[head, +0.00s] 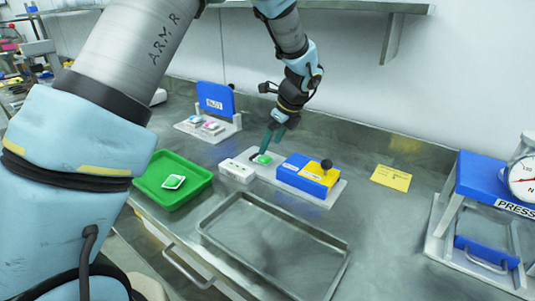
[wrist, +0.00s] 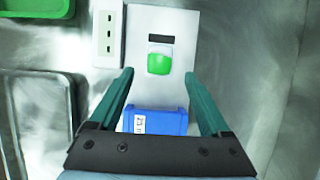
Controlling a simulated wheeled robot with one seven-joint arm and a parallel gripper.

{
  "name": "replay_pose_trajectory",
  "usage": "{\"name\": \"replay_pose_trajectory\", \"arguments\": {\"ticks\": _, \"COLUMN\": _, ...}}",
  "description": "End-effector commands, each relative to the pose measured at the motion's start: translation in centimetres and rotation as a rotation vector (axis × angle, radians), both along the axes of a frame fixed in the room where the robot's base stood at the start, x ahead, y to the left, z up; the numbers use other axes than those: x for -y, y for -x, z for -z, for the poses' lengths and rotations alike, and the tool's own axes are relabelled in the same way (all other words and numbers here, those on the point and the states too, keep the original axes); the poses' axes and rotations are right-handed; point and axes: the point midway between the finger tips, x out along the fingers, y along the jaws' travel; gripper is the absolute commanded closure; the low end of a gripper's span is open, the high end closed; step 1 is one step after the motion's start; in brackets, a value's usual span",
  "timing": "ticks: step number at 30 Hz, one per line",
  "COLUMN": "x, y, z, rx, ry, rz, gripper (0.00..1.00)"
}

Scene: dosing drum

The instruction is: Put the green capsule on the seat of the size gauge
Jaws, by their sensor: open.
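A green capsule (head: 263,159) with a whitish edge lies on the pale plate of what looks like the size gauge (head: 333,193), left of its blue and yellow block. In the wrist view the capsule (wrist: 159,64) sits just below a dark slot in the plate (wrist: 176,20). The seat is not clearly seen; the capsule may cover it. My gripper (head: 272,138) is above the capsule end of the plate, pointing down. In the wrist view my gripper (wrist: 158,74) is open, its green fingers apart and nothing held between them.
A white slotted block (head: 237,170) adjoins the plate. A green tray (head: 147,187) holds a white-and-green piece (head: 173,182). An empty metal tray (head: 222,243) lies in front. A blue press (head: 482,182) stands right, a blue-backed stand (head: 215,98) behind left. A yellow note (head: 391,178) lies flat.

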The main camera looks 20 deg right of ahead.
Motion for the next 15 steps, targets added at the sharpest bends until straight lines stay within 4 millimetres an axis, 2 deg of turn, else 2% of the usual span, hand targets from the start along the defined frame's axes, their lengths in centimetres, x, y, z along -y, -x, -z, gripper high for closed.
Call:
{"name": "replay_pose_trajectory", "arguments": {"ticks": 7, "x": 1.0, "y": 1.6, "z": -4.4, "rx": 0.002, "ry": 0.003, "rz": 0.002, "gripper": 0.19}}
{"name": "replay_pose_trajectory", "arguments": {"ticks": 15, "x": 1.3, "y": 2.3, "z": -6.2, "rx": 0.0, "ry": 0.0, "rz": 0.001, "gripper": 0.19}}
